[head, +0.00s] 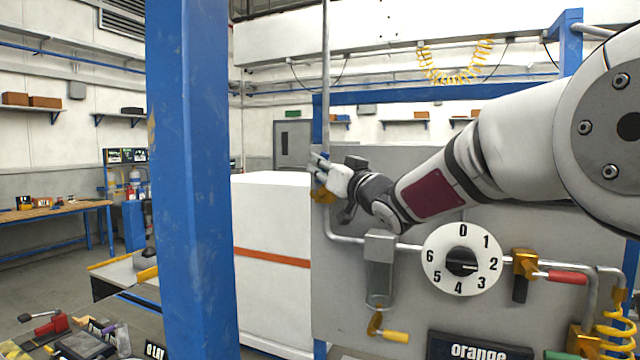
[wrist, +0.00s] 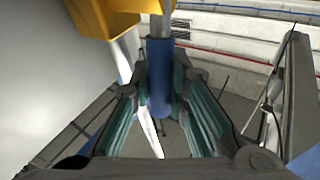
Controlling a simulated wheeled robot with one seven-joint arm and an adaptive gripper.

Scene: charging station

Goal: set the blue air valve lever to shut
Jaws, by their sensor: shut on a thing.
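The blue air valve lever (wrist: 160,78) shows in the wrist view as a blue grip on a metal stem, beside the brass valve body (wrist: 104,18). My gripper (wrist: 161,92) has its two green-lined fingers on either side of the blue grip and is shut on it. In the head view my gripper (head: 321,170) is at the upper left of the grey panel (head: 400,170), by the vertical pipe. Part of the brass valve (head: 322,195) shows just below the fingers. The lever is hidden there, so its angle to the pipe cannot be told.
A round numbered dial (head: 462,261) is on the panel, with a red-handled valve (head: 566,277) to its right. A yellow-handled valve (head: 394,336) hangs below a clear filter bowl (head: 379,283). A blue post (head: 190,180) stands left, before a white cabinet (head: 272,215).

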